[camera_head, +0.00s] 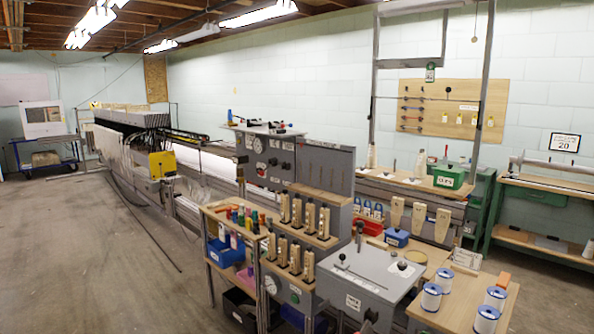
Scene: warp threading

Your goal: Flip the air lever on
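Neither of my grippers shows in the head view. I cannot tell for sure which part is the air lever. A grey machine box (368,280) in the front middle carries a thin dark rod-like lever (358,276) lying across its top and a short upright black-tipped post (359,236) at its back left. A grey panel with dials (267,160) stands behind. Small blue, red and black handled items (270,128) lie on top of it. A round gauge (270,285) sits on the lower front panel, left of the box.
Wooden racks with upright wooden blocks (296,258) stand left of the box. White spools (431,297) stand on a wooden top at the right. A blue bin (226,254) and colored bobbins are on a cart. A long machine runs back left. Floor at left (80,270) is mostly clear.

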